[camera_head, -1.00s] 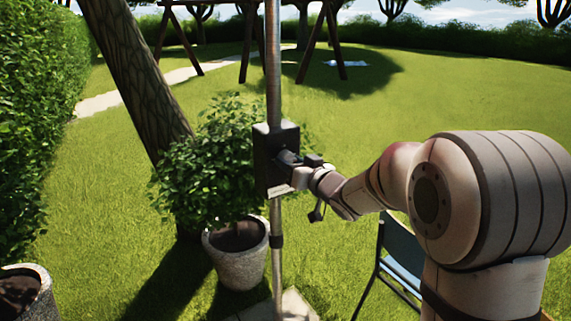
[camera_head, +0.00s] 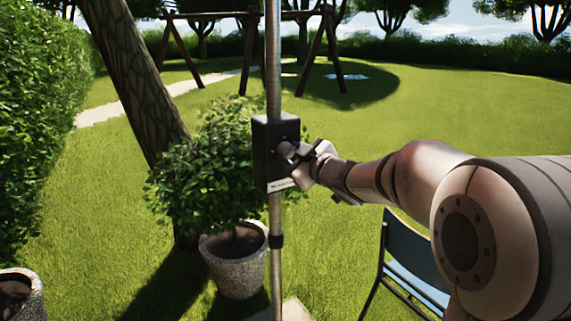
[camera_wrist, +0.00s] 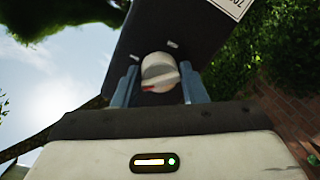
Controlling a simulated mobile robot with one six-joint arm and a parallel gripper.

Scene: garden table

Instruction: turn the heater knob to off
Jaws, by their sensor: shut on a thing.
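The heater's dark control box (camera_head: 266,150) is fixed on a metal pole (camera_head: 272,60) in the head view. Its face fills the upper part of the wrist view (camera_wrist: 185,35). The pale round heater knob (camera_wrist: 158,70) sits on that face, with a small red mark at its lower left. My gripper (camera_head: 290,155) reaches the box from the right. In the wrist view its two bluish fingers (camera_wrist: 159,86) stand on either side of the knob, shut on it. In the head view the fingers and wrist mostly hide the knob. I cannot read the knob's setting.
A potted bush (camera_head: 205,165) stands close behind and left of the pole. A blue folding chair (camera_head: 412,262) stands below my arm. A leaning tree trunk (camera_head: 135,85) and a hedge (camera_head: 45,120) are at left. Open lawn (camera_head: 440,110) lies beyond at right.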

